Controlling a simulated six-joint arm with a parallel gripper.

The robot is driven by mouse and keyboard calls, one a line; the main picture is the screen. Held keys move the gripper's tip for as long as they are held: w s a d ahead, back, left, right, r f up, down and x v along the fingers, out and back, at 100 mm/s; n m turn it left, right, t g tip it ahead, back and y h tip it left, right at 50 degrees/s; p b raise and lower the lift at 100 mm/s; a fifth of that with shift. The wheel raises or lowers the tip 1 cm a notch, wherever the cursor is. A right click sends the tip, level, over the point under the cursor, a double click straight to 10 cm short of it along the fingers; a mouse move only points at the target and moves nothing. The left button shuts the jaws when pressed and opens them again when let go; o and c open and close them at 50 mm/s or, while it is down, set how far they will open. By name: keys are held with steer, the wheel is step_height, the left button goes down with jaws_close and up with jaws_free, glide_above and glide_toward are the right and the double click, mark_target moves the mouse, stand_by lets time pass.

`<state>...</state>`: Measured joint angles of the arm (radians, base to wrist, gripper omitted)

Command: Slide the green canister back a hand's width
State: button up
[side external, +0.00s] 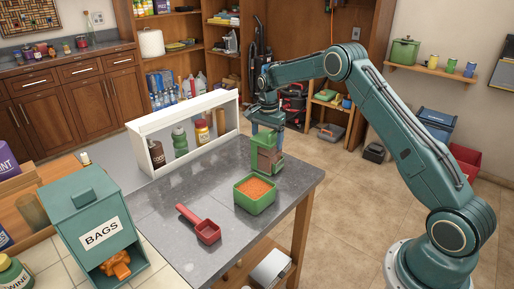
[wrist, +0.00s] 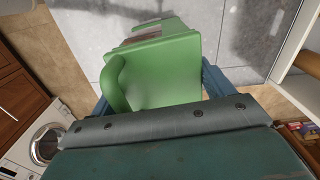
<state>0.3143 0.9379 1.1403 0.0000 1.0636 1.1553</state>
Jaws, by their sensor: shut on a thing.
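The green canister (side external: 277,168) has a brownish front panel and is at the far right part of the grey table, behind the green tub. My gripper (side external: 266,136) comes down on it from above and is shut on it. In the wrist view the canister's flat green lid (wrist: 170,72) fills the space between the blue fingers of my gripper (wrist: 158,92). A rounded green handle sticks out on its left side. The canister looks upright; I cannot tell whether its base touches the table.
A green tub of orange grains (side external: 256,206) stands just in front of the canister. A red scoop (side external: 207,231) lies left of the tub. A white shelf unit (side external: 190,112) with bottles lines the table's left back side. A teal BAGS box (side external: 90,222) is at lower left.

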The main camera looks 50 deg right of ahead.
steer(key=shift+w, duration=0.85)
steer(key=o, duration=1.3)
steer(key=shift+o, duration=0.2)
steer(key=shift+r, duration=0.15)
step_height(320, 180, up, 14)
steer(key=shift+f, duration=0.2)
steer(key=shift+a+r, duration=0.1)
